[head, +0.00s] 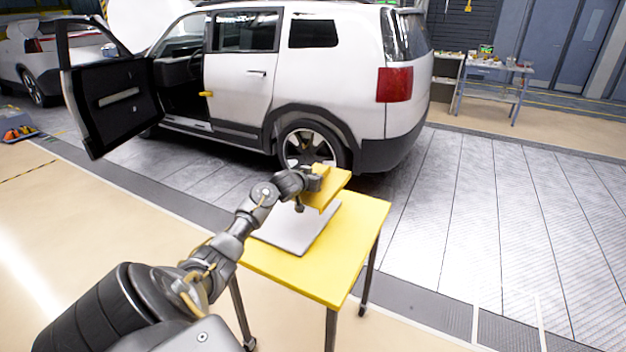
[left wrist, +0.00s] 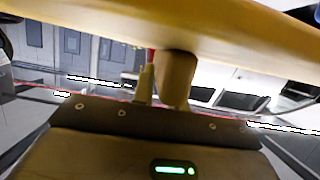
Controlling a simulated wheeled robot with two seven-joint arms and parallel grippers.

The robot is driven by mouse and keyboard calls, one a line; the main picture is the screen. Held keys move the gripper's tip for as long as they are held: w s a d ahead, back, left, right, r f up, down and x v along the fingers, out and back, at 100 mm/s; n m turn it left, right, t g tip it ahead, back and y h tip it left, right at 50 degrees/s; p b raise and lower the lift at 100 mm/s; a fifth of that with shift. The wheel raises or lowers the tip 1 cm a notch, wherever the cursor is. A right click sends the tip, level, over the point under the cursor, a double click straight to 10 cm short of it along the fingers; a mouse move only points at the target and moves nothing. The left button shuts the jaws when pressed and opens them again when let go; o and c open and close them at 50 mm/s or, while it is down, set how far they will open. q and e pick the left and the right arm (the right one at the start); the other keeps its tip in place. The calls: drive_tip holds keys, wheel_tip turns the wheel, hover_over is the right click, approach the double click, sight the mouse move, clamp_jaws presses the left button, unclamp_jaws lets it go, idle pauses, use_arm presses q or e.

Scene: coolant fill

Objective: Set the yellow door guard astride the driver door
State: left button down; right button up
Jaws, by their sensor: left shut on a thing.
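The yellow door guard (head: 328,188) is in my left gripper (head: 316,177), above the yellow table in the head view. In the left wrist view the guard (left wrist: 220,30) spans the top of the picture, with a stub of it between the fingers of the left gripper (left wrist: 165,85). The gripper is shut on it. The driver door (head: 108,98) of the white car (head: 320,75) stands wide open at the left, well apart from the guard. My right gripper is not in view.
The yellow table (head: 340,260) with a grey mat (head: 295,232) stands before me, near the car's rear wheel. A toolbox (head: 18,130) lies at the far left. A workbench (head: 495,72) stands at the back right. The floor left of the table is clear.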

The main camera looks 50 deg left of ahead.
use_arm(q)
drive_tip(key=s+d+r+p, duration=0.1)
drive_tip(key=d+r+p, duration=0.4)
drive_tip(key=r, duration=0.6)
drive_tip(key=s+d+r+p, duration=0.2)
drive_tip(key=d+r+p, duration=0.4)
drive_tip(key=r, duration=0.5)
drive_tip(key=s+d+r+p, duration=0.1)
drive_tip(key=d+r+p, duration=0.5)
drive_tip(key=r, duration=0.5)
drive_tip(key=shift+s+n+y+p, duration=0.3)
drive_tip(key=shift+n+y+p, duration=0.1)
drive_tip(key=shift+p, duration=0.1)
drive_tip(key=shift+s, duration=0.1)
